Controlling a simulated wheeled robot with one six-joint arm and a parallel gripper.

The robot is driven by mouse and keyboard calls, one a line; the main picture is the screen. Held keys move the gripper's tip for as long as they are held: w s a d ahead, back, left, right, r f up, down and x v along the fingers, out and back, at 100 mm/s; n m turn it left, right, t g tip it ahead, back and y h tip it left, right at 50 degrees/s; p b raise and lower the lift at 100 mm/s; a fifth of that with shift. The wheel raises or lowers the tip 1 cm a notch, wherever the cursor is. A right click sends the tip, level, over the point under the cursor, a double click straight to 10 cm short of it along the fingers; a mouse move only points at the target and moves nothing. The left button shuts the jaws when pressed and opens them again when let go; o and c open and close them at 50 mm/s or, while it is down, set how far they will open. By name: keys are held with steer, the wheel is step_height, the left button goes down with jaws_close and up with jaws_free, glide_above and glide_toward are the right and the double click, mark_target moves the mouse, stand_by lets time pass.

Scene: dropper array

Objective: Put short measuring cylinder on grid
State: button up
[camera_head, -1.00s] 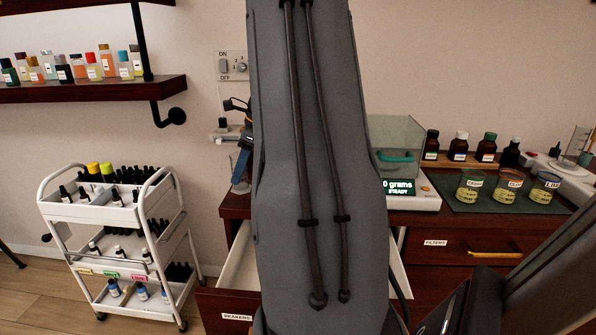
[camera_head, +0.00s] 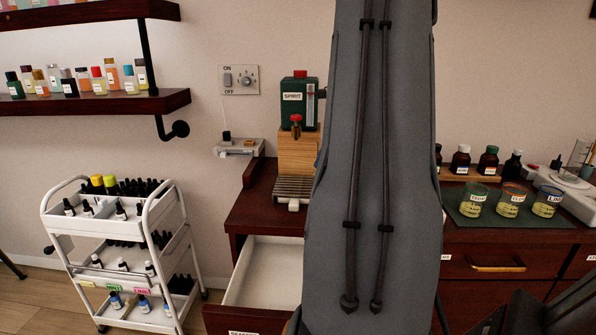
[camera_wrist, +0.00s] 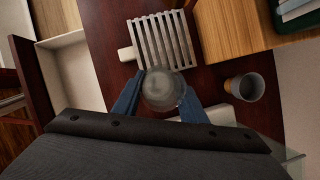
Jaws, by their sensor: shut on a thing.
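My gripper (camera_wrist: 160,98) has blue fingers closed on both sides of a round, clear glass vessel, the short measuring cylinder (camera_wrist: 162,88), seen from above in the wrist view. The pale slatted grid (camera_wrist: 160,38) lies just beyond it in that view, and the cylinder's rim overlaps the grid's near edge in the picture. The height between them cannot be told. In the head view the grid (camera_head: 293,187) sits on the dark wooden bench in front of the spirit dispenser. My arm hides the gripper and the cylinder there.
The green spirit dispenser (camera_head: 299,103) stands on a wooden block (camera_head: 298,153) behind the grid. A grey cup (camera_wrist: 245,87) stands to the right in the wrist view. An open white drawer (camera_head: 265,272) juts out below the bench. Labelled glasses (camera_head: 510,199) stand at the right.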

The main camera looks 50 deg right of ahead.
steer(key=w+f, duration=0.1)
steer(key=w, duration=0.1)
steer(key=w+a+f+p, duration=0.1)
steer(key=w, duration=0.1)
steer(key=w+a+f, duration=0.1)
steer(key=w, duration=0.2)
steer(key=shift+f+p, duration=0.3)
steer(key=shift+f, duration=0.05)
steer(key=shift+w+a+f+p, duration=0.2)
steer(key=shift+w+f+p, duration=0.1)
steer(key=shift+w+f, duration=0.3)
steer(key=shift+w+a+f+p, duration=0.15)
steer(key=shift+w+f+p, duration=0.1)
steer(key=shift+w+f, duration=0.3)
steer(key=shift+r, duration=0.1)
steer(key=o, duration=1.4)
steer(key=b+v, duration=0.3)
steer(key=v, duration=0.9)
